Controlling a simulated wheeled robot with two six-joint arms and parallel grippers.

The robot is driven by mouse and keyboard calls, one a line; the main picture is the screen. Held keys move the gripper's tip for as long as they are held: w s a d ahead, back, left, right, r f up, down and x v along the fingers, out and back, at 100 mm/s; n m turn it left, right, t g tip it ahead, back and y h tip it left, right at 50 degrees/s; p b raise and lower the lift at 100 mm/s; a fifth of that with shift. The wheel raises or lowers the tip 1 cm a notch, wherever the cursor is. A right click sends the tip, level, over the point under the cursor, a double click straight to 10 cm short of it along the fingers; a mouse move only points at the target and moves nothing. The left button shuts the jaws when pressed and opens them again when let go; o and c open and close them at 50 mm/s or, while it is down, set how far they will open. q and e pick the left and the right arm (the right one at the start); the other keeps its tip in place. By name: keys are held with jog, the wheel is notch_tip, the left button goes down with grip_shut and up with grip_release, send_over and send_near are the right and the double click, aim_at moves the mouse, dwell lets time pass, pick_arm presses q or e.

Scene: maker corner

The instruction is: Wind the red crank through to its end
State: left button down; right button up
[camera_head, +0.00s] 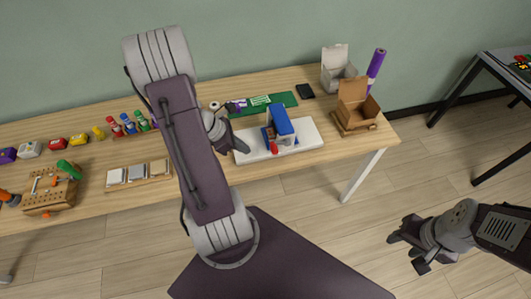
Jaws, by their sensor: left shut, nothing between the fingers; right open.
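The red crank handle (274,148) shows as a small red piece on the near side of a blue device (281,121). The device stands on a white base board (307,138) on the wooden table. My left gripper (240,147) is shut and empty, at the left end of the board, to the left of the red crank and apart from it. The crank's exact angle is too small to tell. My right gripper (405,254) is open and empty, out over the floor to the right of the table.
A green mat (284,99) lies behind the board. An open cardboard box (358,105) and a purple roll (376,63) stand at the table's right end. A wooden tool block (50,198) and small coloured blocks are at left. My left arm hides the table's middle.

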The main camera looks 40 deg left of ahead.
pick_arm(q)
jog(key=w+d+f, duration=0.5)
jog(key=shift+w, duration=0.35)
jog(key=shift+a, duration=0.1)
jog(key=shift+w+d+r+p, duration=0.15)
jog(key=shift+w+d+r, duration=0.05)
jog(key=shift+r, duration=0.25)
jog(key=shift+w+d+r+p, duration=0.15)
jog(key=shift+r, duration=0.3)
